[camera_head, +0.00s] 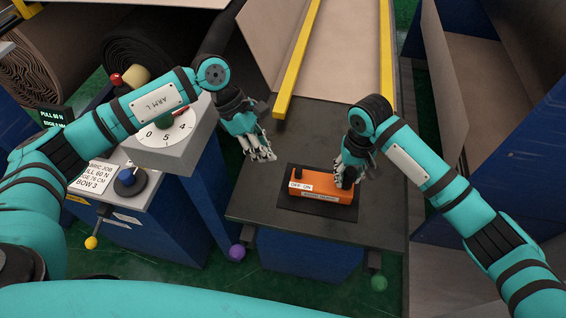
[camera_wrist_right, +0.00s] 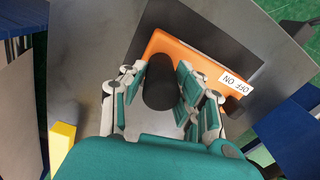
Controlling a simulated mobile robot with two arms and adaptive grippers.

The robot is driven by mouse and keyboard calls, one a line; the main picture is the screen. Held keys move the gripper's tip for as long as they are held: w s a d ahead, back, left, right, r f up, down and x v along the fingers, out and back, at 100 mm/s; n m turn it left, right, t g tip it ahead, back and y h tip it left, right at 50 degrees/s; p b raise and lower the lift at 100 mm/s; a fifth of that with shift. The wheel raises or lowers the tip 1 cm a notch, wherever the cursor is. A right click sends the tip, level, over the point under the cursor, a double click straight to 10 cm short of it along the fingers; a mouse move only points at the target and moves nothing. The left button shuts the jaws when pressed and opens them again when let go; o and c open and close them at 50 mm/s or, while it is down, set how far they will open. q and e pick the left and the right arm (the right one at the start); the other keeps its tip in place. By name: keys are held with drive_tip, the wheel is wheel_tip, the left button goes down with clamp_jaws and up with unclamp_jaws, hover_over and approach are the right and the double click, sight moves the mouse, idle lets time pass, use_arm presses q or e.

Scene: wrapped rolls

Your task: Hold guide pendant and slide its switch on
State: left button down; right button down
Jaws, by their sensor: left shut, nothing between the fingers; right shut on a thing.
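The orange guide pendant (camera_head: 318,181) lies on a dark pad on the dark tabletop, with an "OFF ON" label (camera_head: 301,186) near its left end. In the right wrist view the pendant (camera_wrist_right: 198,56) has a black cylindrical grip (camera_wrist_right: 160,82) standing from it. My right gripper (camera_head: 347,176) is shut on this grip, with its fingers on both sides. A small dark part, perhaps the switch (camera_wrist_right: 233,106), shows beside the label; its position cannot be told. My left gripper (camera_head: 262,156) is shut and empty, up and left of the pendant, apart from it.
The dark tabletop (camera_head: 260,209) has free room left of the pendant. Yellow rails (camera_head: 297,62) border a sheet behind. Blue machinery (camera_head: 520,150) stands at the right.

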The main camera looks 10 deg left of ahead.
sight(293, 173)
use_arm(q)
drive_tip(key=shift+t+y, duration=0.7)
drive_tip(key=w+a, duration=0.3)
drive_tip(key=a, duration=0.1)
drive_tip(key=shift+w+a+f, duration=0.15)
drive_tip(key=shift+w, duration=0.25)
drive_tip(key=x, duration=1)
drive_tip(key=d, duration=0.2)
drive_tip(key=shift+d, duration=1.1)
drive_tip(key=shift+d, duration=1.45)
drive_tip(key=shift+a, duration=0.15)
